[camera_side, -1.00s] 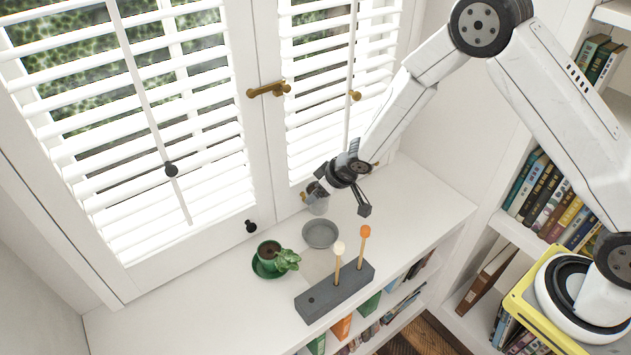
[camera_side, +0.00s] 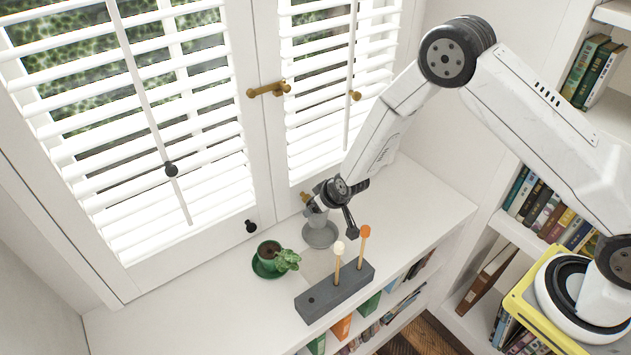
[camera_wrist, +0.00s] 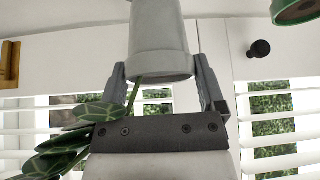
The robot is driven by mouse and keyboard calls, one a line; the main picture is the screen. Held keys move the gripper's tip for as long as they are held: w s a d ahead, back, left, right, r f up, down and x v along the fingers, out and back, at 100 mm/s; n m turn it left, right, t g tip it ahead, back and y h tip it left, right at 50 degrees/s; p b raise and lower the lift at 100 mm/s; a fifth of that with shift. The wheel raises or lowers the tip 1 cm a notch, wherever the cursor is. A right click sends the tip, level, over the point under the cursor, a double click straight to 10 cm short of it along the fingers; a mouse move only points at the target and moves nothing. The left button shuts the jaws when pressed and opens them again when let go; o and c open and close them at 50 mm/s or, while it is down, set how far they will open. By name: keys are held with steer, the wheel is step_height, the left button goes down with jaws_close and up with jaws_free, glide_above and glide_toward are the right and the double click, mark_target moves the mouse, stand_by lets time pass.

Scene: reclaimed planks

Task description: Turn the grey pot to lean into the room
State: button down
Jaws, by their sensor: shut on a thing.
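The grey pot (camera_side: 316,218) is between the fingers of my gripper (camera_side: 331,211), which is shut on it. It is just over the round grey saucer (camera_side: 321,238); I cannot tell whether it touches. In the wrist view the pot (camera_wrist: 160,45) sits between both fingers (camera_wrist: 162,78), its rim towards my wrist. Its striped green leaves (camera_wrist: 62,146) spread to the lower left there, past my gripper's palm. In the side view my gripper hides the leaves, so their lean into the room or to the window is unclear.
A green pot (camera_side: 268,249) with a leafy plant stands on a green saucer to the left. A dark grey block (camera_side: 335,292) holds two upright sticks with round tips in front. Shuttered windows (camera_side: 150,120) with brass handles (camera_side: 268,90) rise behind. The sill (camera_side: 420,200) is clear on the right.

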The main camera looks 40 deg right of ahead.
mark_target(326, 217)
steer(key=shift+s+d+f+m, duration=0.15)
steer(key=shift+f+m, duration=0.1)
steer(key=shift+f, duration=0.3)
steer(key=shift+s+d+f+m, duration=0.15)
steer(key=shift+f+m, duration=0.1)
steer(key=shift+f, duration=0.3)
steer(key=shift+a+f, duration=0.1)
steer(key=shift+f, duration=0.1)
steer(key=shift+f, duration=1.3)
jaws_free()
